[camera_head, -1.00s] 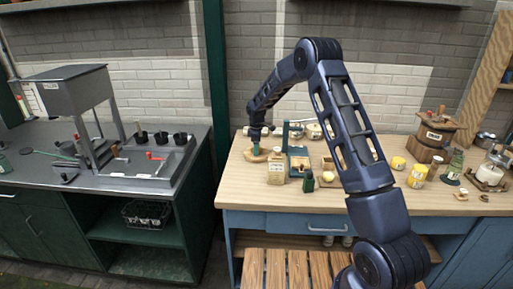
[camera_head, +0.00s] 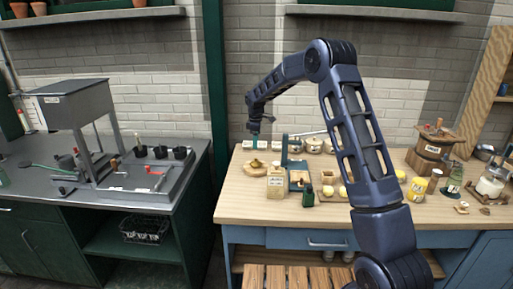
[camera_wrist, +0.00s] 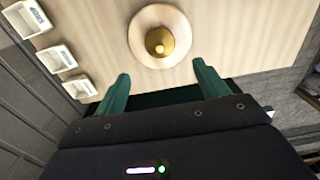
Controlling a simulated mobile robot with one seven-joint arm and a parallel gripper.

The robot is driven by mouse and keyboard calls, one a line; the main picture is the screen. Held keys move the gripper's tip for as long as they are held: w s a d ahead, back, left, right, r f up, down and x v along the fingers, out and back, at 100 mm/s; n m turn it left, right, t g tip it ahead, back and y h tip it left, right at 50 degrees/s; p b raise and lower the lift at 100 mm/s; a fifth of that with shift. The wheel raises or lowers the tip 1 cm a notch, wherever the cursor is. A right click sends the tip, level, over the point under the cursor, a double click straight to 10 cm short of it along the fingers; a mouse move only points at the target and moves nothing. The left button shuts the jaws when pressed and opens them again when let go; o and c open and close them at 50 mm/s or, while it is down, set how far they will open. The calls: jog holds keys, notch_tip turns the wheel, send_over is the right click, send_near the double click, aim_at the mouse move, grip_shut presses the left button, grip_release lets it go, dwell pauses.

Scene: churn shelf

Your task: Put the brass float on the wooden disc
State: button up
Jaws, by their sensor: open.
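The brass float (camera_wrist: 159,41) rests upright on the pale round wooden disc (camera_wrist: 137,33) in the wrist view, near the disc's middle. In the head view the disc (camera_head: 248,168) lies near the left end of the wooden bench, with the small float (camera_head: 255,163) on it. My gripper (camera_head: 254,142) is above them, apart from both. In the wrist view my gripper (camera_wrist: 162,80) has its two green fingers spread wide with nothing between them.
Several small white trays (camera_wrist: 58,59) line one side in the wrist view. Right of the disc in the head view stand a tan box (camera_head: 276,184), a dark green bottle (camera_head: 308,196) and a blue stand (camera_head: 285,152). A wooden tub (camera_head: 432,152) stands farther right.

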jog(key=shift+d+r, duration=0.1)
jog(key=shift+r, duration=0.25)
jog(key=s+d+r+m+t, duration=0.2)
jog(key=s+d+r+m, duration=0.6)
jog(key=s+d+r, duration=1.3)
jog(key=s+d+f+m+t, duration=0.1)
jog(key=s+d+m, duration=0.4)
jog(key=s, duration=0.8)
jog(key=s+d+f+m+t, duration=0.1)
jog(key=s+d+m, duration=0.4)
jog(key=s+d, duration=0.5)
jog(key=s+f, duration=0.1)
jog(key=s, duration=0.2)
jog(key=shift+s+f+t, duration=0.15)
jog(key=shift+s+t, duration=0.15)
